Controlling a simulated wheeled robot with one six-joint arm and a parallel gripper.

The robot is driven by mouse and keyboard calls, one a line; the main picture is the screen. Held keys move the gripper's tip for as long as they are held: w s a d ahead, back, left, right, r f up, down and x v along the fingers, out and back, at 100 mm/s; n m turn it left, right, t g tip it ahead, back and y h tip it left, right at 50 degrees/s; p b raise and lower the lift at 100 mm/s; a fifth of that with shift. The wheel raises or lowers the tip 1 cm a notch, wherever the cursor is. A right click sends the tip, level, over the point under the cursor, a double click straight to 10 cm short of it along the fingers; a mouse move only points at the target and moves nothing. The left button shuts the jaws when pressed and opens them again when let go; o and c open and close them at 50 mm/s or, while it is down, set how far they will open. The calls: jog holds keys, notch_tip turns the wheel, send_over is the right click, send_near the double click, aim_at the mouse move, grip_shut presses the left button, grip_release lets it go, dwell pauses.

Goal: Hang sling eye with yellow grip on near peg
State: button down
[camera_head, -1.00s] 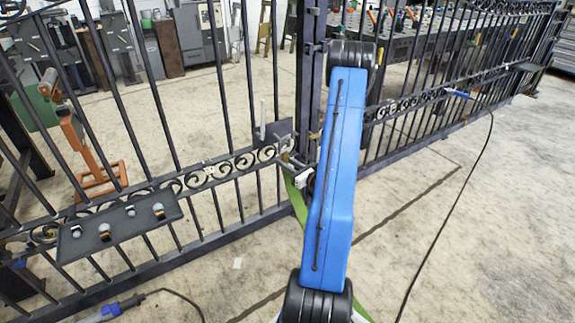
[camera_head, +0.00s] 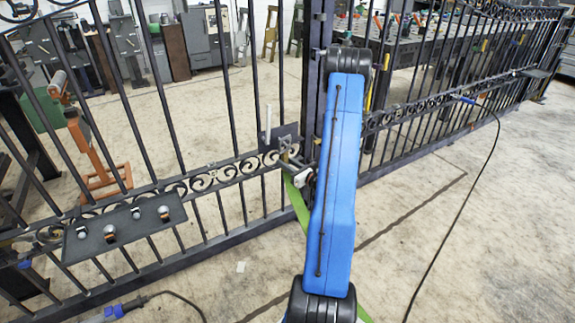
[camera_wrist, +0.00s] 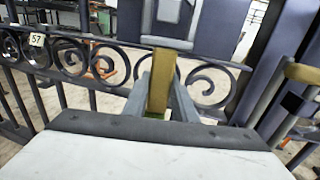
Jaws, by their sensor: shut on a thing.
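My gripper (camera_wrist: 160,100) is shut on a yellow grip (camera_wrist: 161,78), which stands upright between the grey fingers in the wrist view. In the head view my gripper (camera_head: 294,168) is at the gate, left of my blue arm link. A green sling strap (camera_head: 296,200) hangs below it, partly behind the arm. A dark plate on the gate (camera_head: 288,133) carries a pale upright peg (camera_head: 268,122), just beyond the gripper. A light block on a dark plate (camera_wrist: 168,12) shows beyond the grip. I cannot tell which peg is the near one. The sling eye itself is not clear.
The barred gate (camera_head: 225,172) with scrollwork spans the view. A dark shelf with several knobs (camera_head: 125,228) is at left. A grey bar with a yellow end (camera_wrist: 304,73) stands close at right. Cables lie on open floor.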

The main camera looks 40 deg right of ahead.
jog(key=shift+w+d+f, duration=0.15)
jog(key=shift+w+f, duration=0.2)
jog(key=shift+w, duration=0.2)
jog(key=shift+w+f, duration=0.1)
jog(key=shift+f, duration=0.1)
jog(key=shift+f, duration=0.1)
dwell(0.4)
jog(key=c, duration=1.4)
grip_release()
jog(key=shift+o, duration=1.4)
notch_tip(320, 180, down, 12)
jog(key=shift+r, duration=0.25)
